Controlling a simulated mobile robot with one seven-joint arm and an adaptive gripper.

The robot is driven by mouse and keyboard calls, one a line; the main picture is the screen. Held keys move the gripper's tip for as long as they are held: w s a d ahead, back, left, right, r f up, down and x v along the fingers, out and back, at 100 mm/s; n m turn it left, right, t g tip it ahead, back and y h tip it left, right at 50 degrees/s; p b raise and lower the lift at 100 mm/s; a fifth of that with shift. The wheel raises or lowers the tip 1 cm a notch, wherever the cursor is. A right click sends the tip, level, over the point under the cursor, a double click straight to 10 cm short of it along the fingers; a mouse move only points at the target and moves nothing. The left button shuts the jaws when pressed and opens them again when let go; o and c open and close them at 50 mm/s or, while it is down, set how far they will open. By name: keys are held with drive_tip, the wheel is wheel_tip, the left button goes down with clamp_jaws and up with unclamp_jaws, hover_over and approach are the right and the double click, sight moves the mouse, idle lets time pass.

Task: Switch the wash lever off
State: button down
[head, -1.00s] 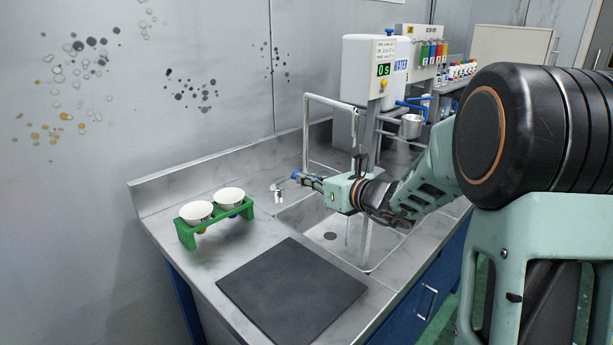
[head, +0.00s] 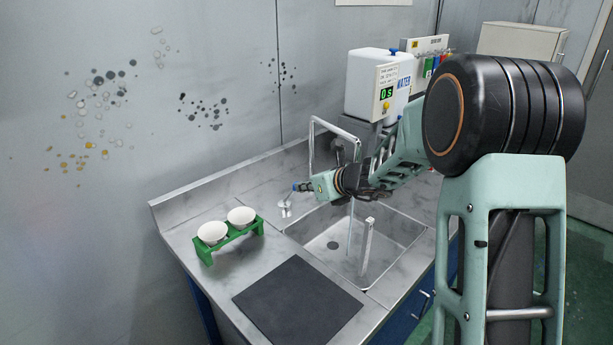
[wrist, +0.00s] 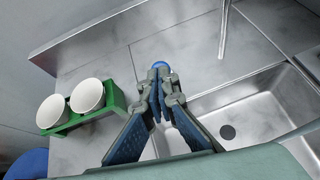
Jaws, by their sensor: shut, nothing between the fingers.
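The wash lever shows as a blue knob (head: 294,187) above a small metal base (head: 285,209) on the counter left of the sink. My gripper (head: 303,187) is shut and empty, its fingertips right at the knob. In the wrist view the blue knob (wrist: 160,65) lies just beyond the closed fingertips (wrist: 160,80); whether they touch it is unclear. The fingers hide the lever's stem there. The bent tap pipe (head: 312,145) rises behind, and a thin stream (head: 349,230), seemingly water, falls into the sink (head: 312,232).
A green rack (head: 237,240) with two white bowls stands left of the sink. A dark mat (head: 297,300) lies in front. The water unit (head: 372,85) stands behind my arm. A metal post (head: 367,245) shows at the sink. Bare counter lies between rack and lever.

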drive_tip(key=shift+g+h, duration=0.4)
drive_tip(key=shift+h, duration=0.1)
drive_tip(key=shift+w+a+r+p, duration=1.25)
drive_tip(key=shift+w+a+p, duration=0.15)
drive_tip(key=shift+p, duration=2.15)
drive_tip(key=shift+w+a+r+p, duration=0.2)
drive_tip(key=shift+w+a+p, duration=0.25)
drive_tip(key=shift+w+a, duration=0.25)
drive_tip(key=shift+s+d, duration=0.1)
